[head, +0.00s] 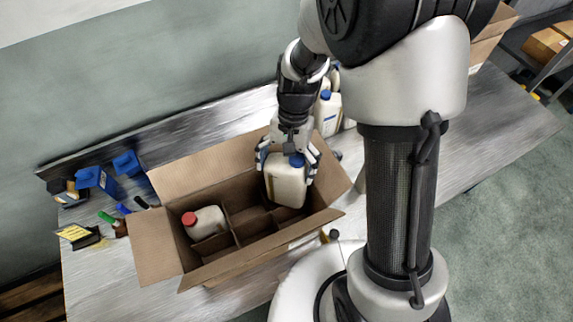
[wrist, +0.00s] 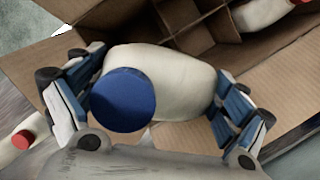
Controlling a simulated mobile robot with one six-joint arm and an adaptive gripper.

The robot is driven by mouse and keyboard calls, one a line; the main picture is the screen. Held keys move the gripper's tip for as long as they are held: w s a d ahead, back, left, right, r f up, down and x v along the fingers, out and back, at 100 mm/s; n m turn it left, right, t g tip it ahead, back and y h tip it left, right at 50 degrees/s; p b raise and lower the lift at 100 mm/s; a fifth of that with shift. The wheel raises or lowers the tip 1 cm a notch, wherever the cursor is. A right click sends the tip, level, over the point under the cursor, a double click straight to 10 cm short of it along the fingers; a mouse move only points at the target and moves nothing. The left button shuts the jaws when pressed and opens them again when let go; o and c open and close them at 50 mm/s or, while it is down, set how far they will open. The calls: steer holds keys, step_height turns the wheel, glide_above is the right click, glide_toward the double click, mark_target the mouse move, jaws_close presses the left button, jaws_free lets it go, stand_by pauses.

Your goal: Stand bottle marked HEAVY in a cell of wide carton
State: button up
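My gripper (head: 288,160) is shut on a cream bottle with a blue cap (head: 287,186), with one finger on each side of its upper part. The bottle also fills the middle of the wrist view (wrist: 165,75), its blue cap towards the camera. It is upright, over or partly within the right part of the wide carton (head: 225,260); I cannot tell how deep its base is. No HEAVY mark shows on it. The carton is open, with cardboard dividers, and holds a bottle with a red cap (head: 205,222) in a left cell. Cells between the two bottles look empty.
More bottles (head: 328,112) stand behind the carton at the right. Blue bins (head: 97,180) and small tools (head: 112,220) lie on the bench (head: 90,270) at the left. The carton's open flaps (head: 155,243) spread outwards around it.

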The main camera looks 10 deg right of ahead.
steer(key=shift+o, duration=0.5)
steer(key=shift+r, duration=0.2)
steer(key=p+v, duration=0.2)
steer(key=v, duration=1.1)
steer(key=s+d+r+n+t, duration=0.2)
steer(key=s+r, duration=0.3)
steer(key=s, duration=0.3)
steer(key=s+d+r+n+t+h, duration=0.1)
steer(key=s+d+r+n+t, duration=0.2)
steer(key=s+r+t, duration=0.2)
steer(key=s, duration=0.3)
steer(key=shift+s+d+r+n+h, duration=0.15)
steer(key=shift+s+r+n+h, duration=0.15)
steer(key=shift+r+n, duration=0.1)
